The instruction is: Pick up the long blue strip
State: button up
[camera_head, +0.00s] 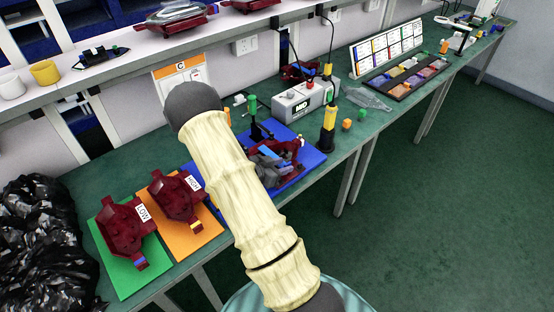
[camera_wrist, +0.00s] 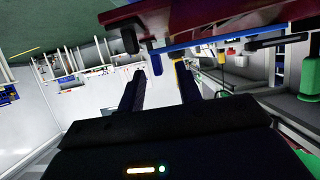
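In the wrist view my gripper (camera_wrist: 160,78) is open, with its two dark fingers apart and nothing visible between them. A dark red body (camera_wrist: 215,15) crosses the top of that view, with a long thin blue strip or edge (camera_wrist: 225,40) along it; I cannot tell which. A short blue piece (camera_wrist: 156,64) hangs just beyond the fingertips. In the head view a red lamp (camera_head: 124,228) with a small blue piece (camera_head: 139,262) lies on the green mat (camera_head: 120,285). My arm hides much of the blue mat (camera_head: 310,160), and I cannot make out my gripper there.
A red lamp (camera_head: 176,193) lies on the orange mat (camera_head: 200,240). A grey tester box (camera_head: 303,100), a yellow-black tool (camera_head: 328,130) and a parts tray (camera_head: 405,75) stand on the bench (camera_head: 360,120). Black bags (camera_head: 40,245) fill the lower left. A shelf (camera_head: 120,65) runs behind.

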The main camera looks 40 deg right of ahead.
aim_at(291, 162)
jog(key=x, duration=0.4)
jog(key=shift+d+p, duration=0.3)
jog(key=shift+d, duration=0.1)
jog(key=shift+c, duration=0.4)
grip_shut()
